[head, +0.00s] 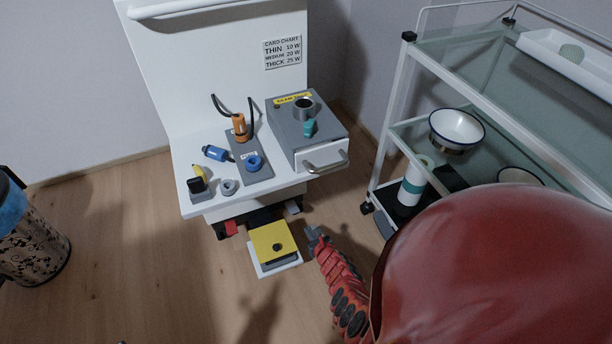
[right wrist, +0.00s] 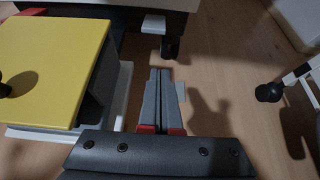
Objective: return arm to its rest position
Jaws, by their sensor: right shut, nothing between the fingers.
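My right gripper (head: 314,236) is low over the floor, just right of the yellow-topped block (head: 268,242) under the white workstation. In the right wrist view its two grey fingers (right wrist: 162,98) lie together, shut and empty, beside the yellow block (right wrist: 45,65) and apart from it. My red right arm (head: 340,285) reaches down from the lower right, and a large red part of mine fills the lower right of the head view. My left gripper is not in view.
The white workstation (head: 180,160) carries tools and a grey drawer box (head: 308,135). A glass-shelved trolley (head: 400,110) with bowls stands at right; its caster (right wrist: 268,92) shows in the wrist view. A patterned bin (head: 35,245) stands at far left. Floor between is clear.

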